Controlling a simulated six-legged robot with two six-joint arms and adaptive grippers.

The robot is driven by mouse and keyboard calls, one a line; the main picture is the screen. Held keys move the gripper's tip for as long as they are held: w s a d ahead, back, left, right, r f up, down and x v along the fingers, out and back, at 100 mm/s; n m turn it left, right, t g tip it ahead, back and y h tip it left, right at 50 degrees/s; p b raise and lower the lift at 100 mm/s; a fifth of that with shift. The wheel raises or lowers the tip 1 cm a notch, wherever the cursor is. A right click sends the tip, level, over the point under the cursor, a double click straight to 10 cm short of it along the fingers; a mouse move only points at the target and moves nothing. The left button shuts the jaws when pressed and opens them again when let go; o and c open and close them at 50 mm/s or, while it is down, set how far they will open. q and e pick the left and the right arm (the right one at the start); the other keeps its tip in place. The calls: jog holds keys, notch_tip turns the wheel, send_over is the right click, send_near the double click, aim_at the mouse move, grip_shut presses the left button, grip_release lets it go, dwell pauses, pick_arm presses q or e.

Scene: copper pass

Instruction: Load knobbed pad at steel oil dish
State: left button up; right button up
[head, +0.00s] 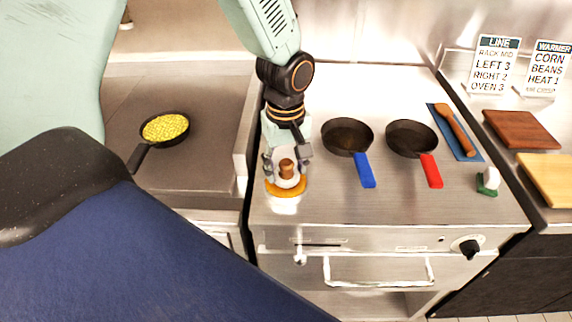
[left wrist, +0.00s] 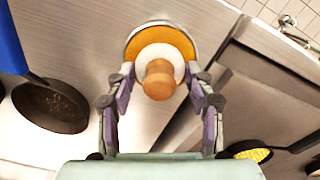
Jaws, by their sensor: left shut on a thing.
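The knobbed pad has a brown wooden knob (head: 287,168) and a round white pad (head: 288,182). It also shows in the left wrist view (left wrist: 158,80). My left gripper (head: 286,160) reaches down from above and is shut on the pad, a finger on either side. The steel oil dish (left wrist: 133,37), holding orange oil, sits under the pad near the front left of the steel top; its orange oil (head: 271,190) shows around the pad in the head view. Whether the pad touches the oil is hard to tell. My right gripper is not in view.
A blue-handled pan (head: 347,135) and a red-handled pan (head: 411,138) stand right of the dish. Beyond are a wooden spoon (head: 455,130) on a blue mat, a green-and-white object (head: 488,181) and cutting boards (head: 520,128). A pan of yellow food (head: 165,128) sits on the left counter.

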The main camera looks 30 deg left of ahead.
aim_at(286, 160)
pick_arm(q)
jog(key=shift+w+a+f, duration=0.15)
jog(key=shift+w+a, duration=0.05)
jog(key=shift+a, duration=0.05)
jog(key=shift+s+d, duration=0.15)
jog(key=shift+d, duration=0.05)
jog(key=shift+a+f, duration=0.15)
jog(key=shift+f, duration=0.15)
dwell(0.4)
jog(key=shift+f, duration=0.15)
dwell(0.5)
notch_tip(286, 160, up, 7)
jog(key=p, duration=0.6)
jog(key=shift+p, duration=0.4)
